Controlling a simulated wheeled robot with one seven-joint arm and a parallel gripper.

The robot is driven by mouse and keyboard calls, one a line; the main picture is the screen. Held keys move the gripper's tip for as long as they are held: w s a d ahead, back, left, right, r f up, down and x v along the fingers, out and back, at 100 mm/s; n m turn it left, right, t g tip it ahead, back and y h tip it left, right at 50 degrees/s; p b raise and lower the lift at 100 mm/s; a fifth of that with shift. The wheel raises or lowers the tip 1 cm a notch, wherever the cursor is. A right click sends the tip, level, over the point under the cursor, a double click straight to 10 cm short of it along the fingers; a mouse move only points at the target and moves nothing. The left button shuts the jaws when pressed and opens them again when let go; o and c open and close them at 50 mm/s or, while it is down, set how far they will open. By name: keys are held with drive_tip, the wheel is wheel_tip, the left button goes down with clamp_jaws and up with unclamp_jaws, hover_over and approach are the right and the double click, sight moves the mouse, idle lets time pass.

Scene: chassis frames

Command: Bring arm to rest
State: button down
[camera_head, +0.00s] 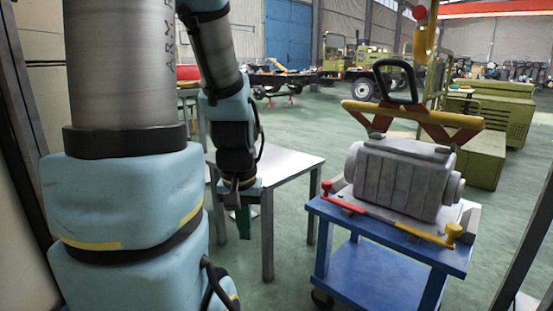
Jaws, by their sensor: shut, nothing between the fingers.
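My arm, in light blue covers and grey metal, fills the left side of the view. Its far links bend down beside the white table. My gripper (244,222) points down at the arm's end, in front of the table's left edge. It looks shut and holds nothing that I can see. Part of the forearm and the elbow is hidden by the large near link.
A white table (292,160) stands just behind my gripper. To its right, a blue cart (385,277) bears a grey ribbed motor-like block (402,180). A yellow beam with a black handle (396,82) is above the block. Green floor (300,112) lies open behind.

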wheel_tip(320, 180, up, 33)
drive_tip(key=p, duration=3.1)
